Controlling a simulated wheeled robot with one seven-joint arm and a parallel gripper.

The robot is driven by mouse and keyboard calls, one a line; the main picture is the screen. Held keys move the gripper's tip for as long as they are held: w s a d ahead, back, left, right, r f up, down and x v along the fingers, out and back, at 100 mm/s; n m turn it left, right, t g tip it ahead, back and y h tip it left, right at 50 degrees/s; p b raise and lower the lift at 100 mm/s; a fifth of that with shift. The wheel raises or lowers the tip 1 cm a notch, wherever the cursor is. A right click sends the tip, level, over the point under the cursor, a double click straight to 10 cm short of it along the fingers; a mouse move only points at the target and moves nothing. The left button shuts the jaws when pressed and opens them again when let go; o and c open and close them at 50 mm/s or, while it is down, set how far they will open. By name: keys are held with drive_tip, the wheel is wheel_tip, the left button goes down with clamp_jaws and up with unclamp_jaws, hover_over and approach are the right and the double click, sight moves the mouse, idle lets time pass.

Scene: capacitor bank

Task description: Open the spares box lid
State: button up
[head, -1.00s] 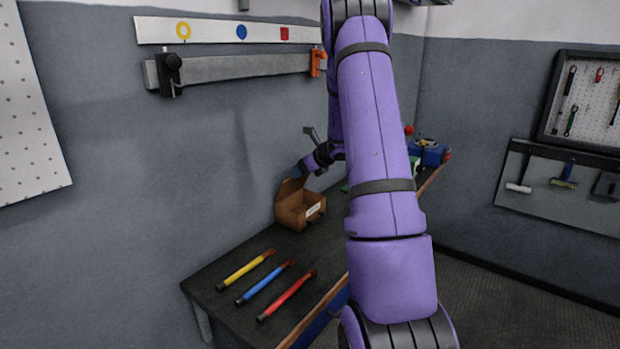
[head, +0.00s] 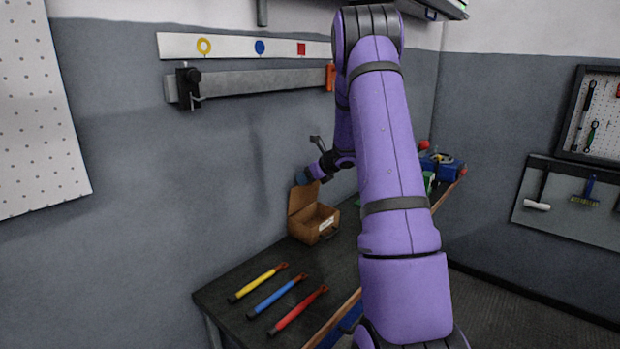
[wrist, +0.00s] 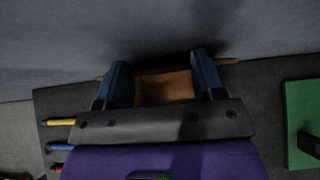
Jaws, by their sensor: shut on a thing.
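The spares box (head: 315,225) is a brown box with a white label on its front, standing on the dark workbench against the wall. Its lid (head: 302,196) stands raised at the back, about upright. My gripper (head: 303,178) is at the lid's upper edge, shut on it. In the wrist view my gripper (wrist: 165,85) shows two blue fingers, with the lid's edge running across behind them and the brown box interior (wrist: 166,88) between them. The exact contact at the fingertips is hidden.
Yellow (head: 258,283), blue (head: 278,296) and red (head: 298,311) handled tools lie in front of the box. A blue vise-like item (head: 440,166) sits at the bench's far end. The wall is close behind the lid. A green item (wrist: 302,125) lies to the right in the wrist view.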

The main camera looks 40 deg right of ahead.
drive_tip(key=o, duration=1.3)
drive_tip(key=shift+w+a, duration=0.1)
drive_tip(key=shift+w, duration=0.05)
drive_tip(key=v, duration=1)
drive_tip(key=shift+s+r, duration=0.2)
drive_tip(key=shift+s, duration=0.15)
